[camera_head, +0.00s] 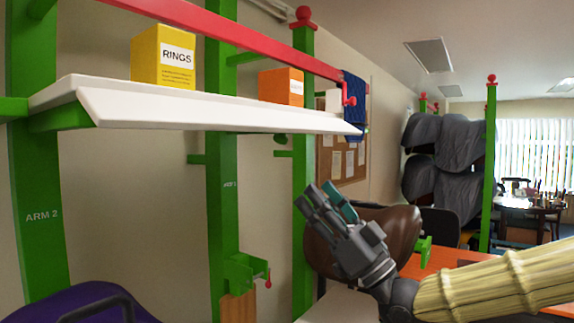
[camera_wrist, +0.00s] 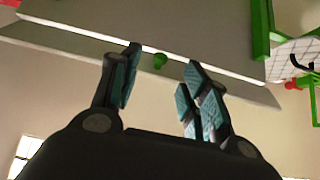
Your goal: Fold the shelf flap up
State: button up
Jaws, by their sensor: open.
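The white shelf (camera_head: 62,84) is fixed to green posts at the upper left. Its long white flap (camera_head: 200,114) runs along the front edge and slopes outward and down. In the wrist view, the flap (camera_wrist: 70,47) shows from below as a pale strip beside the shelf underside, with a bright line between them. A small green knob (camera_wrist: 160,61) shows between my fingertips in that picture. My gripper (camera_head: 326,197) is open and empty, below and to the right of the flap, apart from it and pointing up.
A yellow RINGS box (camera_head: 162,57) and an orange box (camera_head: 281,87) stand on the shelf. A red rail (camera_head: 235,32) runs above, with a blue cloth (camera_head: 354,103) at its right end. A brown saddle (camera_head: 392,228) is behind my gripper. A green post (camera_head: 222,180) stands left.

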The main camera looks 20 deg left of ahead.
aim_at(278, 128)
jog(key=s+d+r+p+x, duration=0.1)
jog(key=p+x, duration=0.4)
jog(key=x, duration=0.6)
jog(key=shift+a+r+n+g+y, duration=0.2)
jog(key=shift+r+n+g+y, duration=0.15)
jog(key=shift+n+g+y, duration=0.05)
jog(key=shift+c, duration=0.3)
grip_shut()
